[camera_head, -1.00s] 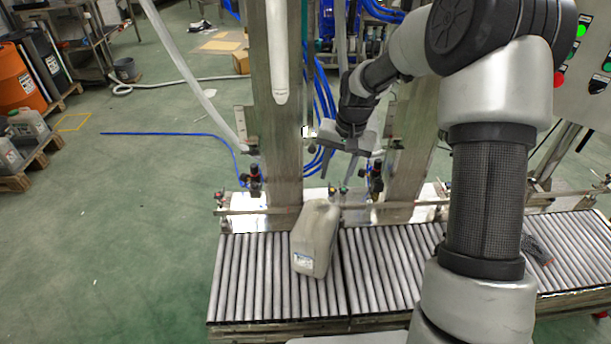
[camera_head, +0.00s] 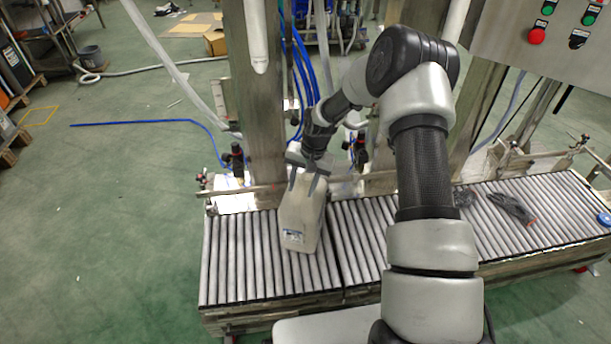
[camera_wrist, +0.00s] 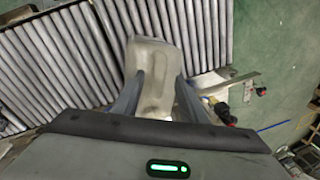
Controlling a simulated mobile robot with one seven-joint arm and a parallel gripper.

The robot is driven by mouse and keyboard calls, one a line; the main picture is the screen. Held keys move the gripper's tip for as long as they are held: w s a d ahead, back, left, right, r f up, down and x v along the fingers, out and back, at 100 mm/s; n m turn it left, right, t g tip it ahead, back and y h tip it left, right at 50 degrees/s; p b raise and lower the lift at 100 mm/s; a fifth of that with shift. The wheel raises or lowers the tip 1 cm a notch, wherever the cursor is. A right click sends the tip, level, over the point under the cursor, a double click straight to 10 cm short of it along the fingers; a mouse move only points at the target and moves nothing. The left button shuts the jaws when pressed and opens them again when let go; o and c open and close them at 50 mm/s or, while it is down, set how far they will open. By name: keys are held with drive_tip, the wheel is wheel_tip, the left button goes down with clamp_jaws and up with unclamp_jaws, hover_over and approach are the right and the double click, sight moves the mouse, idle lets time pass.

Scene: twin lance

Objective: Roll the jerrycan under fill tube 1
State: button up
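The beige jerrycan (camera_head: 300,220) stands on the roller conveyor (camera_head: 235,262), a white label low on its front. It also shows in the wrist view (camera_wrist: 157,65). My gripper (camera_head: 303,186) is at the top of the jerrycan, fingers apart, one on each side of its upper part. In the wrist view the two grey fingers (camera_wrist: 156,98) flank the can; I cannot tell whether they touch it. A white fill tube (camera_head: 257,40) hangs above and left of the can, another (camera_head: 456,20) farther right. No number shows on either.
Dark objects (camera_head: 512,207) lie on the rollers to the right, with a blue cap (camera_head: 604,218) at the far right. A rail (camera_head: 545,155) runs along the conveyor's back. A control panel (camera_head: 550,35) is at upper right. Rollers right of the can are partly free.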

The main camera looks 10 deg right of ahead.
sight(299, 196)
drive_tip(key=f, duration=0.4)
drive_tip(key=a+f, duration=0.1)
drive_tip(key=f, duration=0.1)
drive_tip(key=shift+w+a+f+b, duration=0.15)
drive_tip(key=shift+w+b, duration=0.1)
drive_tip(key=shift+b, duration=0.15)
clamp_jaws()
